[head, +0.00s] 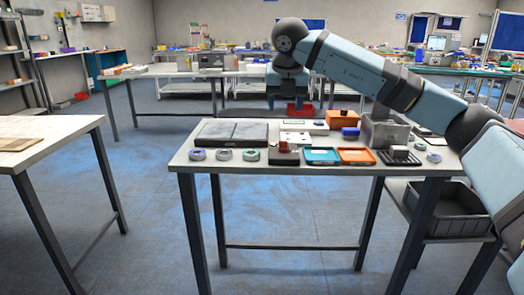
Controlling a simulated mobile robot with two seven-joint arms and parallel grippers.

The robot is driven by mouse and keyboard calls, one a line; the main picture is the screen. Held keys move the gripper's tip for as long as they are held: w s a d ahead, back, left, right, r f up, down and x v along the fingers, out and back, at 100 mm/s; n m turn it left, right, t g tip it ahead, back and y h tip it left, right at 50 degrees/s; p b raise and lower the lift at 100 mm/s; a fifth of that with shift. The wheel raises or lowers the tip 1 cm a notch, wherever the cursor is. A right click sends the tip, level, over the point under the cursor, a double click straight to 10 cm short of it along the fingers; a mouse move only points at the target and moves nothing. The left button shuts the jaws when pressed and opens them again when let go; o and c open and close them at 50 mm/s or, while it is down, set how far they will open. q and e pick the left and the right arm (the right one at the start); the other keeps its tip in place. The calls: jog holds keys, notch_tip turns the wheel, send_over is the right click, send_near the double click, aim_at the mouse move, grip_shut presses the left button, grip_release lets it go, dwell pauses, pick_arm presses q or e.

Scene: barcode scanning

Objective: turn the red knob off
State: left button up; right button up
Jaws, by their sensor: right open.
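A small red piece (283,147), which may be the red knob, sits on a low dark box (284,158) near the front edge of the middle table. It is too small to tell which way it is turned. My right gripper (289,105) hangs pointing down over the back part of the table, above and behind the dark box. It is open, and I see nothing held in it. A red object (300,109) shows just behind or between its fingers; I cannot tell which. My left gripper is not in view.
The middle table (250,169) also bears dark flat pads (232,132), several round discs, a blue tray (322,156), an orange tray (356,156), an orange bin (343,119) and a metal box (384,132). A grey crate (443,208) stands lower right.

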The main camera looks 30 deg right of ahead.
jog(key=b, duration=0.3)
send_over(284, 141)
jog(key=s+a, duration=0.1)
jog(key=s, duration=0.1)
notch_tip(284, 141, down, 7)
jog(key=shift+s+a+r, duration=0.1)
jog(key=b+x, duration=0.1)
jog(key=x, duration=0.3)
jog(key=shift+b+x, duration=0.3)
jog(key=shift+x, duration=0.65)
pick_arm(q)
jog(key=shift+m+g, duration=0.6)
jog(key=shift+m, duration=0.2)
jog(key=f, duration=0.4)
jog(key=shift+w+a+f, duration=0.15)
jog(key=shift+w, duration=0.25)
pick_arm(e)
jog(key=shift+r, duration=0.1)
jog(key=c, duration=0.9)
